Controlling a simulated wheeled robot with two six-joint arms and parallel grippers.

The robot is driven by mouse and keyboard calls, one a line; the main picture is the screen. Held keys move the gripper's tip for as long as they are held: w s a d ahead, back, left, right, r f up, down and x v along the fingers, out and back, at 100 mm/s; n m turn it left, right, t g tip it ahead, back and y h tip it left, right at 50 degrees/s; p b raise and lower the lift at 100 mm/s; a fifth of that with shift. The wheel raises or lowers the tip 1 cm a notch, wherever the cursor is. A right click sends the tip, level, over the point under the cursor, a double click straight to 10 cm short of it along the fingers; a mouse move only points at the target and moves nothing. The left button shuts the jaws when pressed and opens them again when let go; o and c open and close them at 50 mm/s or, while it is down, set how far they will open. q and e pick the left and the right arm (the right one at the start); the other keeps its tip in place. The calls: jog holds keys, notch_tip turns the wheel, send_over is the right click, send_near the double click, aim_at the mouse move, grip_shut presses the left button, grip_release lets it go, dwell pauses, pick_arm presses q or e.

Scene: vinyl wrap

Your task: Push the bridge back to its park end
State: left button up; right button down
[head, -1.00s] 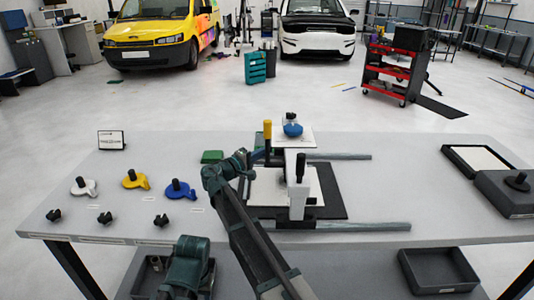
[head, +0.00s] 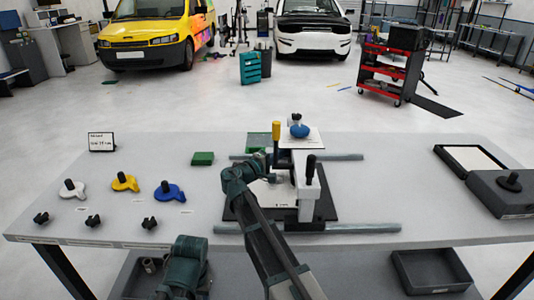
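The bridge (head: 307,205) is a white gantry with a black upright handle and a yellow-topped post. It straddles two grey rails, the near one (head: 350,228) and the far one (head: 340,157), over a black mat (head: 240,208) with a white sheet. A blue-knobbed piece sits on the plate at its far end. My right arm reaches up from the bottom; its gripper (head: 268,165) is left of the bridge, close to its side. Its fingers are too small and partly hidden, so contact and opening are unclear. My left arm is folded at the lower left, its gripper not visible.
White (head: 72,190), yellow (head: 125,182) and blue (head: 169,191) handled pieces and several black knobs lie on the left of the table. A green block (head: 203,158) lies behind them. A dark open case (head: 470,158) and grey box (head: 503,195) stand on the right.

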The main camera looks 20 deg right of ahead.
jog(key=s+d, duration=0.3)
jog(key=d, duration=0.7)
jog(key=s+d, duration=0.3)
jog(key=d, duration=0.8)
jog(key=shift+d, duration=0.15)
jog(key=shift+s, duration=0.1)
